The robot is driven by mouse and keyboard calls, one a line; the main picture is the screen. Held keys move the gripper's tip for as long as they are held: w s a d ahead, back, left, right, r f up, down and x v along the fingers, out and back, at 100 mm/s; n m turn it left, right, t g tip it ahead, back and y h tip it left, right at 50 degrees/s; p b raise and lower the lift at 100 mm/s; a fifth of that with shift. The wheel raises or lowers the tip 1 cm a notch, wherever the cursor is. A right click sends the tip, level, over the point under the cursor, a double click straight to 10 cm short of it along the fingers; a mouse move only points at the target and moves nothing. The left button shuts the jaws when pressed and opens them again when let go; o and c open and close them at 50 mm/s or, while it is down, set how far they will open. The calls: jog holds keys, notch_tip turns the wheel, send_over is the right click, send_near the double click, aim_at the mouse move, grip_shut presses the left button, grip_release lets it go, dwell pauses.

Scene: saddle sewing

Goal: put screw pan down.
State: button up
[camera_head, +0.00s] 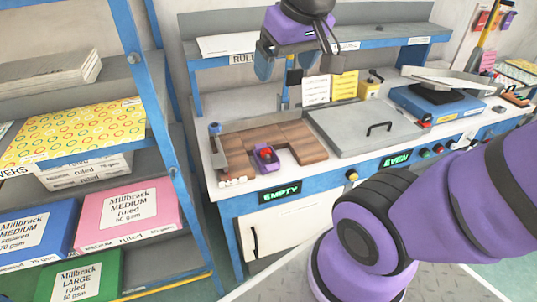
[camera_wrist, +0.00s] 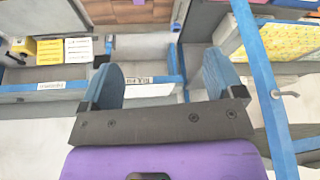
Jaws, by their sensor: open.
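My gripper (camera_head: 286,64) is up in front of the back shelf of the bench, above the wooden blocks. In the wrist view its two blue fingers (camera_wrist: 162,80) stand wide apart with nothing between them. I cannot tell for certain which thing is the screw pan. A small purple item with a red inside (camera_head: 266,155) lies on the brown wooden blocks (camera_head: 290,137), well below and apart from my gripper. A pale, flat, tilted plate (camera_head: 474,80) is above a blue device (camera_head: 437,105) at the right of the bench.
A grey lid with a black handle (camera_head: 362,128) lies mid-bench. A yellow box (camera_head: 371,84) and note sheets (camera_head: 316,90) stand behind it. A rack with paper boxes (camera_head: 128,212) stands at the left. The bench's raised back shelf (camera_head: 385,34) is close to my gripper. My purple arm covers the lower right.

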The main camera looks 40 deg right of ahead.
jog(key=w+d+f+g, duration=0.1)
jog(key=w+d+f, duration=0.1)
jog(key=w+f, duration=0.45)
jog(key=m+g, duration=0.3)
send_over(265, 152)
notch_tip(265, 152, down, 23)
jog(key=shift+w+d+f, duration=0.1)
jog(key=shift+w, duration=0.05)
notch_tip(265, 152, down, 6)
jog(key=shift+r, duration=0.2)
jog(key=shift+f, duration=2.75)
jog(key=c, duration=0.8)
